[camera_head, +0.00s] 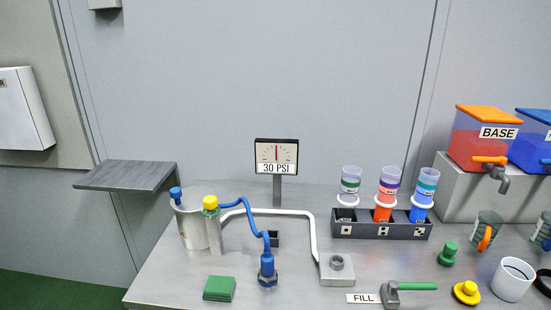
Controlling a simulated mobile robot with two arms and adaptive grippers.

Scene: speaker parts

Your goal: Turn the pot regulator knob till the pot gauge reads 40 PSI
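The gauge (277,152) stands on a post at the back of the table, with a red needle pointing about straight up. Its label reads 30 PSI. A silver pot (191,228) stands at the table's left, with a blue fitting (176,193) on top. A yellow knob (210,202) with a green band tops a grey post at the pot's right side. No label marks it as the regulator knob. Neither of my grippers is in view.
A blue hose runs from near the post to a blue nozzle (267,265). A white pipe (313,235) reaches a grey block (337,269). A green block (219,288) lies in front. A rack (345,230) of cups and a green-handled valve (392,292) stand to the right.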

